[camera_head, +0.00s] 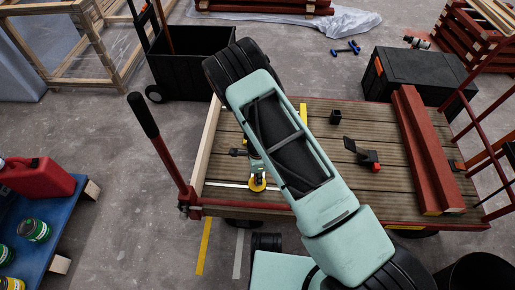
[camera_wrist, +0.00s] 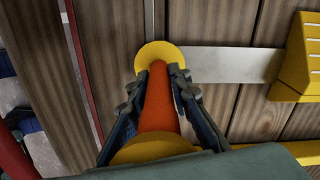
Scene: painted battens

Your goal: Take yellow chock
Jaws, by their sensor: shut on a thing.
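My gripper (camera_wrist: 158,80) is shut on an orange, rod-like piece (camera_wrist: 160,105) with a round yellow flange at its far end and yellow at its near end. In the head view my gripper (camera_head: 257,172) is low over the front left of the deck, with the yellow flange (camera_head: 257,186) below it. I cannot tell whether the flange touches the deck. A yellow ridged wedge, which looks like the yellow chock (camera_wrist: 300,62), lies to the right in the wrist view, apart from my fingers. I cannot make it out in the head view, where my arm covers much of the deck.
A metal strip (camera_wrist: 230,64) runs between flange and chock. The wooden deck (camera_head: 400,190) also bears a small black block (camera_head: 335,117), a red-and-black tool (camera_head: 364,154) and red battens (camera_head: 425,150). A red lever with a black grip (camera_head: 145,115) stands at its left corner.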

